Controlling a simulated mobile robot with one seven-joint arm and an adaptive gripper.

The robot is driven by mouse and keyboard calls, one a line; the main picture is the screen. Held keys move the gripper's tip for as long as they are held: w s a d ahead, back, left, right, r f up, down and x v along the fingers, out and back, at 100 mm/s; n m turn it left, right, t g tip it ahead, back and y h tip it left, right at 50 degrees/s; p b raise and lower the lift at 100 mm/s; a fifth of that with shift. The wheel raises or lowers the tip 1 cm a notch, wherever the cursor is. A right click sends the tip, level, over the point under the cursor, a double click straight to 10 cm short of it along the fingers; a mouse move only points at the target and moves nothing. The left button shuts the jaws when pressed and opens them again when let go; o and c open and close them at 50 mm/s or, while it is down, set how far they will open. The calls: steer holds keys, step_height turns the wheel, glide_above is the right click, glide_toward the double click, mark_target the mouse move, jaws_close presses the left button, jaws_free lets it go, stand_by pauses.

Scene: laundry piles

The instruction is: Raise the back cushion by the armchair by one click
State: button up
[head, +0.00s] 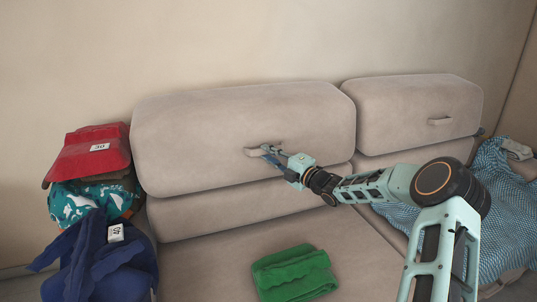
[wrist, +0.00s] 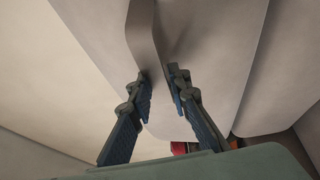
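Two beige back cushions stand side by side on the sofa; no armchair is clearly in view. The left back cushion (head: 200,140) has a pull handle (head: 251,152) on its front face. The right back cushion (head: 410,105) has a similar handle (head: 440,121). My gripper (head: 268,151) is at the left cushion's handle. In the wrist view, its blue-padded fingers (wrist: 160,85) are parted, one on each side of the handle strap (wrist: 146,40). A gap shows between the fingertips; firm contact with the strap cannot be made out.
Folded red (head: 90,155), teal-patterned (head: 85,200) and navy (head: 105,265) cloths with number tags are piled at the left. A green folded cloth (head: 293,274) lies on the seat. A blue checked cloth (head: 500,210) drapes at the right, behind my arm.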

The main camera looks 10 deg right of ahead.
steer(key=v, duration=1.2)
